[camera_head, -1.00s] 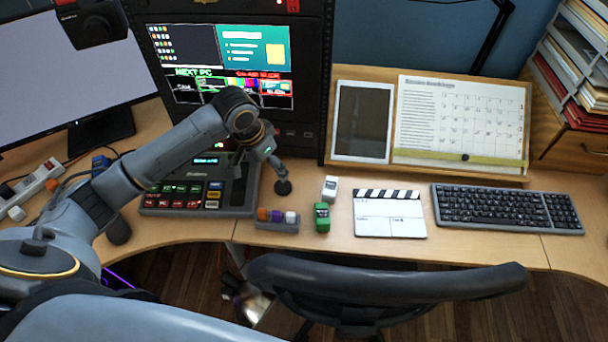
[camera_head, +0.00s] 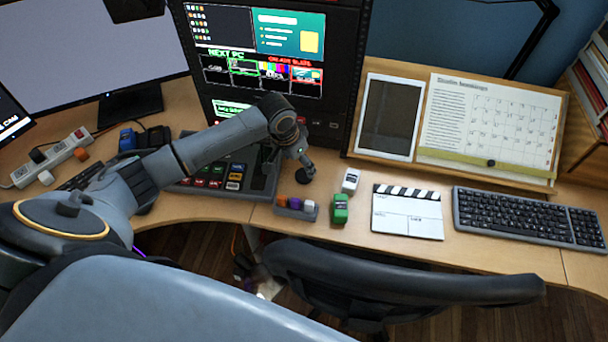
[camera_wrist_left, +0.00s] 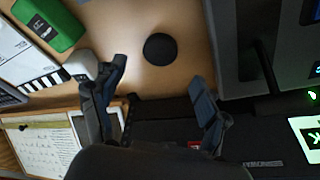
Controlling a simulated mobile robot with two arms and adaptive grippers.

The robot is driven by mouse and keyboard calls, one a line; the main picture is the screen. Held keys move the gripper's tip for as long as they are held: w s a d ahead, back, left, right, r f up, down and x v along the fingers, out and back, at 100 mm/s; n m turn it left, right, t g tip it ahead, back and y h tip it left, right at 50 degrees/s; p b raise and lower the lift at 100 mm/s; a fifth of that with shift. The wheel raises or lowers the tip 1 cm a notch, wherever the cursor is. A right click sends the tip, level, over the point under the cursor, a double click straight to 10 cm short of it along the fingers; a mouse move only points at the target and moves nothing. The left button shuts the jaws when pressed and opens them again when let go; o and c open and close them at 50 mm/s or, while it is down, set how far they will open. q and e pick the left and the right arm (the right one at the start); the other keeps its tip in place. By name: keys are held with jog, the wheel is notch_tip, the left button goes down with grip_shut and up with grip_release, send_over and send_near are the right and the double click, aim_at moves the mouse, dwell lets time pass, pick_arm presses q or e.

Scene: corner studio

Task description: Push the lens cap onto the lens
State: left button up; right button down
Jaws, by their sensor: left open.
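A small black round disc (camera_head: 305,175), which looks like the lens cap, lies on the wooden desk beside the button panel. It also shows in the left wrist view (camera_wrist_left: 160,48), apart from the fingers. My left gripper (camera_head: 290,158) is over the desk just behind the disc. In the left wrist view the fingers of my left gripper (camera_wrist_left: 158,74) are spread wide, with nothing between them. I cannot make out a lens for certain in either view. My right gripper is not in view.
Near the disc are a button panel (camera_head: 236,178), a small rack with coloured pieces (camera_head: 296,208), a green block (camera_head: 340,209) and a white block (camera_head: 350,180). A clapperboard (camera_head: 407,212) and keyboard (camera_head: 528,218) lie right. A black chair (camera_head: 400,278) stands at the front edge.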

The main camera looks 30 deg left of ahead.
aim_at(304, 174)
pick_arm(q)
jog(key=shift+p+x, duration=0.35)
jog(key=shift+x, duration=2.5)
jog(key=shift+s, duration=0.15)
jog(key=c, duration=0.9)
